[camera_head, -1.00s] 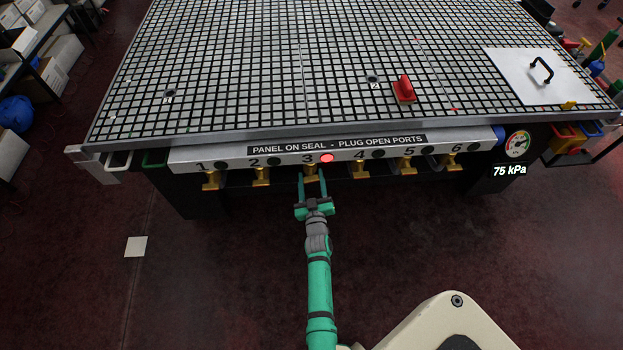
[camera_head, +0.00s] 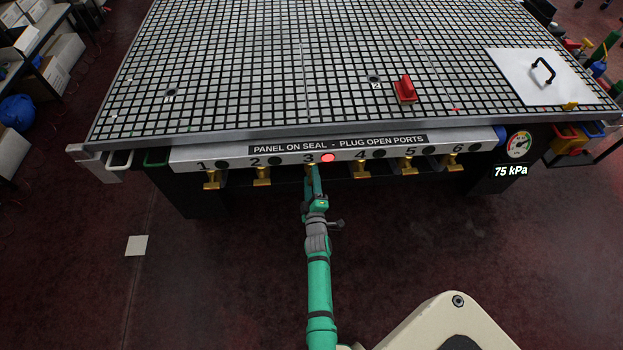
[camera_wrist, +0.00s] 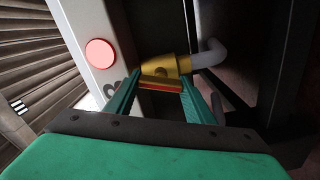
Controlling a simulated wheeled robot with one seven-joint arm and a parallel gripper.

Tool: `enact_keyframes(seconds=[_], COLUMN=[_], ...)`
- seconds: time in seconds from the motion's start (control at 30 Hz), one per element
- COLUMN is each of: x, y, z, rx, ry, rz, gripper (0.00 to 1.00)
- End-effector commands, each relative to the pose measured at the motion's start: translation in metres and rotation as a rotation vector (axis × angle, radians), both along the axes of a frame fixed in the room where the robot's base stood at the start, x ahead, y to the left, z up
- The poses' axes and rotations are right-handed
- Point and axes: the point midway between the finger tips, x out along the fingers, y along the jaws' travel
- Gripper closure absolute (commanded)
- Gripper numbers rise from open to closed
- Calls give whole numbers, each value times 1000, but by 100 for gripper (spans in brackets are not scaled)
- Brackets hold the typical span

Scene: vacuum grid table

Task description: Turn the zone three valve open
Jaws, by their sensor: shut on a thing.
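The zone three valve is a brass fitting (camera_head: 311,168) under the number 3 on the white strip at the table's front edge. In the wrist view its brass body (camera_wrist: 164,68) joins a grey pipe, and its handle lies between my fingers. My gripper (camera_head: 313,180) reaches up to it from below and is shut on the handle. The fingers also show in the wrist view (camera_wrist: 160,90), one on each side of the handle. The zone three lamp (camera_head: 328,157) is lit red; it also shows in the wrist view (camera_wrist: 101,53).
Other brass valves, such as valve two (camera_head: 262,175) and valve four (camera_head: 360,170), hang on both sides with dark lamps. A gauge (camera_head: 519,145) and a 75 kPa readout (camera_head: 511,171) are at right. A red block (camera_head: 405,89) and a white panel (camera_head: 545,77) lie on the grid table.

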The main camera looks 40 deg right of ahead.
Motion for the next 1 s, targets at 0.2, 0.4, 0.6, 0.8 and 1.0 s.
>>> enact_keyframes(seconds=[0.2, 0.4, 0.6, 0.8, 1.0], x=[0, 0, 0, 0, 0], y=[1, 1, 1, 1, 1], z=[-2, -3, -3, -3, -3], rx=[-146, -245, -303, -326, -329], ry=[92, 153, 187, 202, 204], rz=[1, 1, 2, 2, 2], gripper=[74, 74, 74, 74, 74])
